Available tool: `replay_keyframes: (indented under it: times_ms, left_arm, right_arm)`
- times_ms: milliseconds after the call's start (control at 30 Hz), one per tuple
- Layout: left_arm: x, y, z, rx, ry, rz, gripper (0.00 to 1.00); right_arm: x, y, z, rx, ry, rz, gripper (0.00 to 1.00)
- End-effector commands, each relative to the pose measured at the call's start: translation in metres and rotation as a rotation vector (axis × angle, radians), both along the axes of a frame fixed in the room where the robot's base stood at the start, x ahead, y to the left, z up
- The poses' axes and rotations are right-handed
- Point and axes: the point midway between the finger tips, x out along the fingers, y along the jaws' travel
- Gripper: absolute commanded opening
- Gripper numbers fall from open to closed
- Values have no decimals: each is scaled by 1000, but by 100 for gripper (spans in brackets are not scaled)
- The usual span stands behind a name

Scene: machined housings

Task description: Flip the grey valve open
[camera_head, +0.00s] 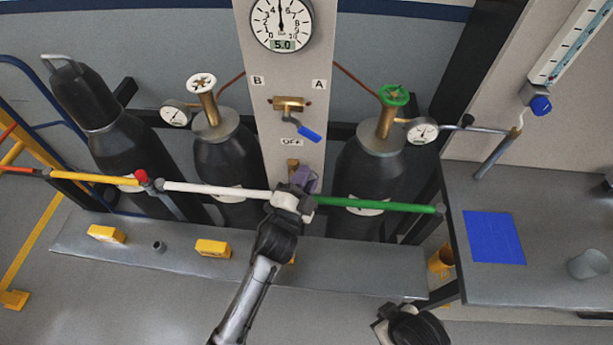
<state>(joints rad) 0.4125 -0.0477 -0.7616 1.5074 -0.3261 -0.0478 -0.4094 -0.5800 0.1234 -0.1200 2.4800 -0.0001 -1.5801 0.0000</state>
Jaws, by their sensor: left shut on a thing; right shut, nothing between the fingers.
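On the grey panel (272,110) a small brass valve (292,165) sits low, with a lavender-grey lever (306,178) at its front. No other lever looks closer to grey. My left gripper (296,193) reaches up to this lever from below and appears shut on it. Its fingers hide most of the grip and the lever's lower part, so the exact angle is unclear. Higher on the panel is a brass valve with a blue lever (305,131) pointing down to the right, above a small label. My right gripper (382,328) is low in the view, shut and empty, away from the panel.
A white-and-green rod (375,204) crosses at my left gripper's height. Dark cylinders with a white handwheel (201,83) and a green handwheel (393,95) flank the panel. A round gauge (281,22) tops it. A bench with a blue mat (494,237) stands right.

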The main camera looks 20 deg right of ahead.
Motion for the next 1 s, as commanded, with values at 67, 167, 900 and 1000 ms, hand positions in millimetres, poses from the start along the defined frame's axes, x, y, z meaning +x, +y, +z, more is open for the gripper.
replay_keyframes:
  times_ms: [67, 167, 900, 1000]
  left_arm:
    - [0, 0, 0, 2, 0, 0, 0]
    - [0, 0, 0, 2, 0, 0, 26]
    - [-24, 24, -8, 4, 1, 0, 46]
    - [-39, 38, -13, 4, 1, 0, 46]
  right_arm:
    - [0, -1, 0, -3, 1, 2, 0]
    - [0, -1, 0, -3, 1, 2, 0]
    - [0, 2, 5, 7, 0, -5, 0]
    - [0, 2, 7, 7, 0, -5, 0]
